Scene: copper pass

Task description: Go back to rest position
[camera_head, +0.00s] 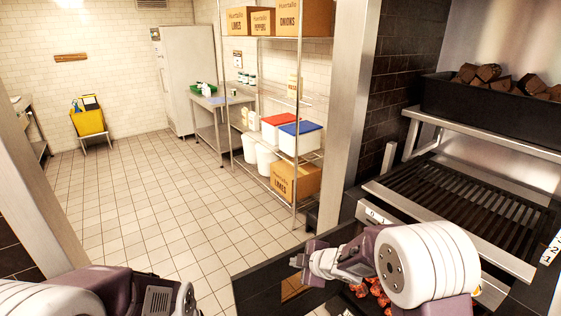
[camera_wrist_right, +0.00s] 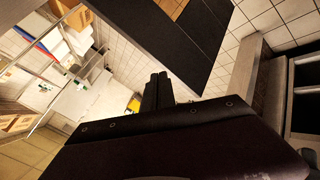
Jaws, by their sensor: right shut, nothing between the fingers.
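My right gripper (camera_head: 297,262) shows in the head view at the lower middle, pointing left beside the grill. It is shut and holds nothing. In the right wrist view the two dark fingers (camera_wrist_right: 157,92) lie together, with nothing between them. Parts of my left arm show at the lower left of the head view. My left gripper is not in view.
A grill (camera_head: 470,205) stands at the right, with a black bin of brown blocks (camera_head: 490,97) above it. Glowing coals (camera_head: 372,293) lie below my right arm. A wire shelf (camera_head: 262,172) holds boxes and tubs. The tiled floor (camera_head: 150,200) is clear.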

